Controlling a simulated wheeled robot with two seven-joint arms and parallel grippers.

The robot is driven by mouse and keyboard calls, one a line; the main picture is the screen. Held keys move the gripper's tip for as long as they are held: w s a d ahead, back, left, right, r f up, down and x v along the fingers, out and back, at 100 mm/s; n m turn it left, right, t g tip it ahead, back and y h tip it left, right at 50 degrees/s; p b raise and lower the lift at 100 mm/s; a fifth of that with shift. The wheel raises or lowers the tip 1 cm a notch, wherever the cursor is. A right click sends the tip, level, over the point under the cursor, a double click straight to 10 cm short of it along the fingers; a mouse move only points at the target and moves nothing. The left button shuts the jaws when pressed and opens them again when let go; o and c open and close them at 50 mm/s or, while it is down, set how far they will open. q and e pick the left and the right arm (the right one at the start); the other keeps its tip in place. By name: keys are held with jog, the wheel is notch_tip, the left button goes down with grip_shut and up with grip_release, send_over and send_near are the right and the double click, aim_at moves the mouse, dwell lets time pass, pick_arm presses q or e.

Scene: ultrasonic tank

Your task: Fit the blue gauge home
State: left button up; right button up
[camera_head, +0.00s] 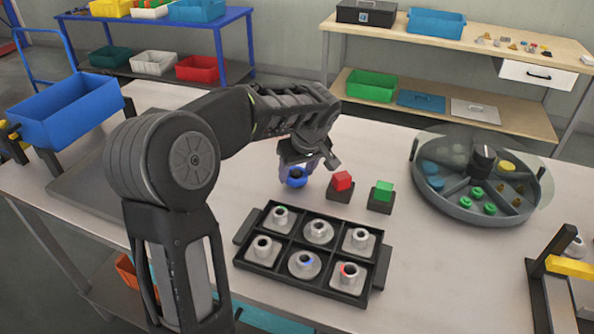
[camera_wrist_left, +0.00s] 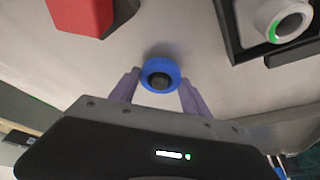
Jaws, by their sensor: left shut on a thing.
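The blue gauge (camera_head: 296,180) is a blue ring-like piece with a dark centre. It shows in the left wrist view (camera_wrist_left: 149,81) between the two pale purple fingers of my left gripper (camera_wrist_left: 158,86). My left gripper (camera_head: 296,172) is shut on it, behind the black tray in the head view; whether the gauge touches the table is hard to tell. The black tray (camera_head: 271,284) holds several pale metal parts with round holes. The front middle part (camera_head: 303,266) has a blue mark in its bore. My right gripper is not in view.
A red block (camera_head: 342,180) and a green block (camera_head: 384,190) sit on dark stands (camera_head: 380,206) right of the gripper. A round divided dish (camera_head: 424,190) stands farther right. A yellow-topped frame (camera_head: 570,266) is at the right edge. Table left of the tray is partly hidden by my arm.

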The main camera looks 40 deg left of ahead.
pick_arm(q)
jog(key=shift+f, duration=0.1)
jog(key=o, duration=1.7)
jog(key=shift+o, duration=0.2)
jog(key=v, duration=0.8)
jog(key=shift+b, duration=0.3)
jog(key=shift+f, duration=0.1)
